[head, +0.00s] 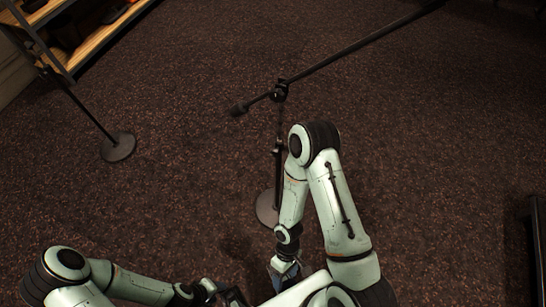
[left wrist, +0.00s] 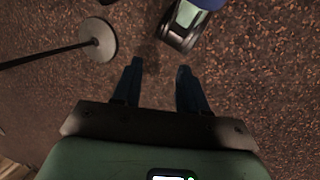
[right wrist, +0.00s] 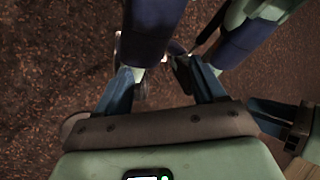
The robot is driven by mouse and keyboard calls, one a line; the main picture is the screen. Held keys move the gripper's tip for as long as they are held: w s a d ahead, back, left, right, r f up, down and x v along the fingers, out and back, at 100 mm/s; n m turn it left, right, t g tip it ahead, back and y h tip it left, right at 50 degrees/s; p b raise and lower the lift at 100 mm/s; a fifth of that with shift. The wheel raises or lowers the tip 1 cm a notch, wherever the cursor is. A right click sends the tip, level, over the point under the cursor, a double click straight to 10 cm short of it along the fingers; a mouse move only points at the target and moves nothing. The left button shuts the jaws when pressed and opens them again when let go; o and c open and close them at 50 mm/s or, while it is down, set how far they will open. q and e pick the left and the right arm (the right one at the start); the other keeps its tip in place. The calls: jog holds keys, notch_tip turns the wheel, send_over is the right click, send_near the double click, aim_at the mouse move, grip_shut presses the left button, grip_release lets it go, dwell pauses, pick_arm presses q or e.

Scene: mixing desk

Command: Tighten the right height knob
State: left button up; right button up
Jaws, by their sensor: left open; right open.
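The right microphone stand has a round base (head: 267,207), a dark upright pole (head: 278,160) and a long boom (head: 350,50) reaching to the upper right. A dark clamp (head: 280,91) joins boom and pole. A thicker dark section partway up the pole may be the height knob; my right arm partly covers the pole below it. My right gripper (head: 286,270) is open, low in the head view, in front of the stand's base and apart from the pole. In the right wrist view, arm links hide much between its fingers. My left gripper (head: 230,296) is open and empty at the bottom edge.
Another stand with a round base (head: 118,147) is at the left, its pole leaning to the upper left. A wooden shelf (head: 95,43) is at the top left. A dark object (head: 538,240) stands at the right edge. A round stand base (left wrist: 97,40) shows in the left wrist view. Carpet between is clear.

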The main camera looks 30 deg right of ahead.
jog(key=d+f+n+g+h+b, duration=0.1)
jog(key=d+n+h+b, duration=0.4)
jog(key=d+n+h, duration=0.5)
pick_arm(q)
jog(key=w+a+f+t+b, duration=0.1)
jog(key=w+f+b, duration=0.1)
jog(key=f+b, duration=0.2)
jog(key=w+a+f+t+y+b, duration=0.1)
jog(key=w+f+b, duration=0.2)
jog(key=f, duration=0.6)
jog(key=shift+f+b, duration=0.25)
jog(key=shift+b, duration=0.1)
pick_arm(e)
jog(key=n+t+h, duration=0.7)
jog(key=n+t, duration=0.5)
jog(key=t, duration=0.6)
send_near(274, 156)
jog(key=x, duration=1)
jog(key=shift+d, duration=0.1)
pick_arm(q)
jog(key=shift+a, duration=0.1)
pick_arm(e)
jog(key=c, duration=1)
